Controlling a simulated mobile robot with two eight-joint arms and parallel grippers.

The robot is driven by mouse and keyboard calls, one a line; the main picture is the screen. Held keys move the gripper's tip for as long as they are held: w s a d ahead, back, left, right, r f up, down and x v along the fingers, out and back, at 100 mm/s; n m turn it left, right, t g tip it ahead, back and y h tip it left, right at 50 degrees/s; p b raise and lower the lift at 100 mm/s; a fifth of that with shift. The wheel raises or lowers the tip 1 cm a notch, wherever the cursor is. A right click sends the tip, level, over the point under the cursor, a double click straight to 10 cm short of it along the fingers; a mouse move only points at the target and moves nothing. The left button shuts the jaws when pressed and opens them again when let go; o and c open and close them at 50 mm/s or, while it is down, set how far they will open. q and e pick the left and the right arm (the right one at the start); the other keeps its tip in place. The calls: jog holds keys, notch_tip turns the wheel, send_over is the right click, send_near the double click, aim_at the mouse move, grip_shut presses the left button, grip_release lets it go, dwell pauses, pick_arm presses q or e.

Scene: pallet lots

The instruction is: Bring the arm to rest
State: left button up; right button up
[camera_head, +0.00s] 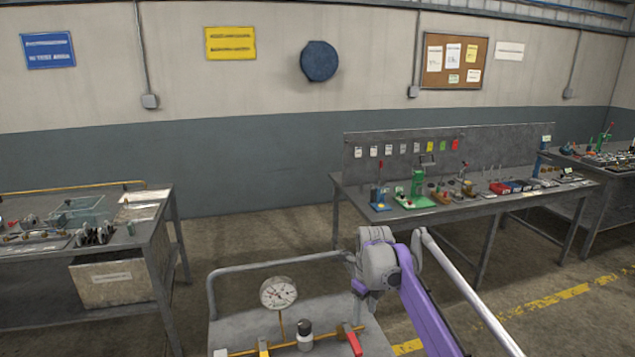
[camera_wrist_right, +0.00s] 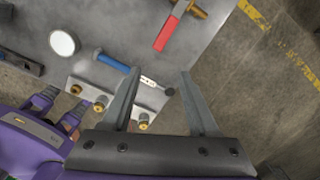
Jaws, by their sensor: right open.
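My right arm (camera_head: 420,305), purple and grey, rises from the bottom right of the head view in front of the cart.
A grey cart (camera_head: 240,330) with a rail, a pressure gauge (camera_head: 278,292) and a red-handled valve (camera_head: 352,340) stands close in front. A workbench (camera_head: 450,207) with small tools is behind at right, another bench (camera_head: 150,225) at left. Floor between them is clear.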

jog(key=s+d+r+n+t, duration=0.1)
jog(key=s+d+r+n, duration=0.1)
jog(key=s+n, duration=0.7)
jog(key=s+d+r+n+t, duration=0.1)
jog(key=s+n+t, duration=0.1)
jog(key=s+n, duration=0.6)
jog(key=s+d+f+n+t, duration=0.1)
jog(key=s+f+n, duration=0.3)
jog(key=s, duration=0.5)
jog(key=s+d+f+n, duration=0.1)
jog(key=s+f+n, duration=0.3)
jog(key=s+n, duration=0.3)
jog(key=s, duration=0.2)
jog(key=shift+s+f+t, duration=0.4)
